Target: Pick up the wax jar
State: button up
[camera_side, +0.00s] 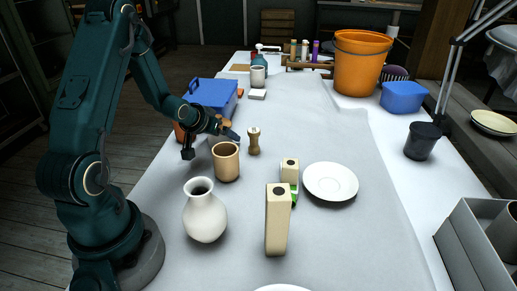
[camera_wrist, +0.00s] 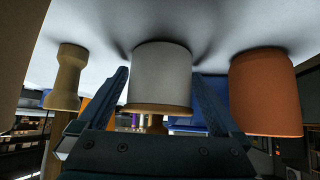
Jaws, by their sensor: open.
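In the wrist view, which is upside down, a pale grey-white jar with a wooden lid (camera_wrist: 160,78), probably the wax jar, stands on the table between the two fingers of my gripper (camera_wrist: 160,72). The fingers are spread, one on each side of the jar, and do not appear to close on it. In the side view my gripper (camera_side: 212,144) is low over the table, just behind a tan cup (camera_side: 226,164). I cannot make out the pale jar there; the gripper and tan cup seem to hide it.
A wooden grinder (camera_side: 253,141) stands right of my gripper, and an orange pot (camera_wrist: 265,93) stands on its other side. A blue box (camera_side: 212,94) is behind. A white vase (camera_side: 204,214), tall cream block (camera_side: 277,222) and white plate (camera_side: 330,181) are nearer the camera.

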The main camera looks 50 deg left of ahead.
jog(key=c, duration=1.3)
jog(key=shift+c, duration=1.4)
jog(key=shift+r, duration=0.2)
